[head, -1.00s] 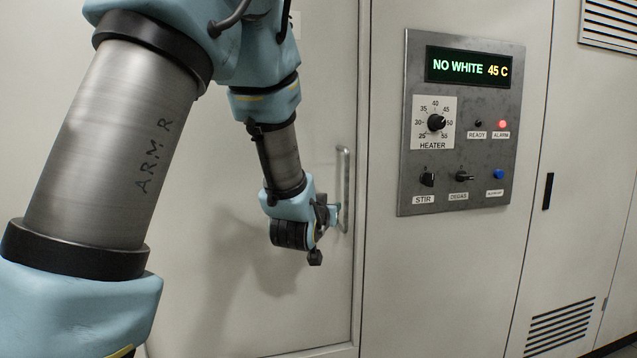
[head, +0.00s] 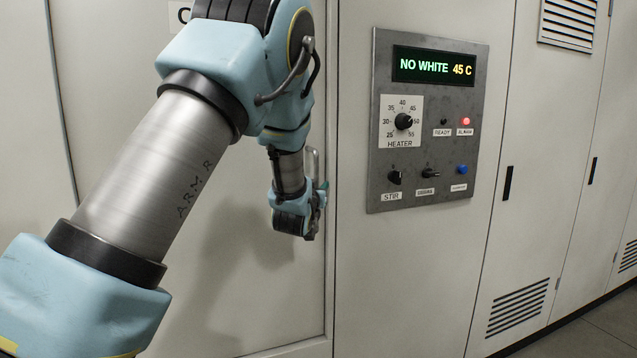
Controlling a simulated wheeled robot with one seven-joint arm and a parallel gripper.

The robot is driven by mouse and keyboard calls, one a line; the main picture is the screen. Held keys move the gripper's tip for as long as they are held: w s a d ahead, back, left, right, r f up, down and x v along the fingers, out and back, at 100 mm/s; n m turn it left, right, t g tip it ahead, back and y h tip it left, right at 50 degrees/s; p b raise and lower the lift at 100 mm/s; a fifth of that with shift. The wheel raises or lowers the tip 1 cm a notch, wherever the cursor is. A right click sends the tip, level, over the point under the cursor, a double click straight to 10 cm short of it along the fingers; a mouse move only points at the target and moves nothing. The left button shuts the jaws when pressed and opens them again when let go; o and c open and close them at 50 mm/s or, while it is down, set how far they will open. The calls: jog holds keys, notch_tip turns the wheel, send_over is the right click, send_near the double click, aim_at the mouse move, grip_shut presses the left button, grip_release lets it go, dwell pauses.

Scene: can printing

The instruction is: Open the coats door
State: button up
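The coats door (head: 262,300) is the pale cabinet door on the left in the head view. It looks shut in its frame. A label on it, partly hidden by my arm, shows only its first letter, a C. Its vertical metal bar handle (head: 312,163) is near the door's right edge, and my wrist hides most of it. My gripper (head: 316,212) is at the handle, seen from behind and the side. The fingers are mostly hidden, so I cannot tell whether they are around the handle or only beside it.
A grey control panel (head: 428,205) right of the door has a display reading "NO WHITE 45 C", a heater dial (head: 403,121), switches and a lit red alarm lamp (head: 466,121). More cabinet doors with vents (head: 516,307) stand to the right. Free floor (head: 600,325) shows at lower right.

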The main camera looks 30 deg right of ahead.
jog(key=shift+w+d, duration=0.1)
jog(key=shift+c, duration=0.3)
grip_shut()
dwell(1.1)
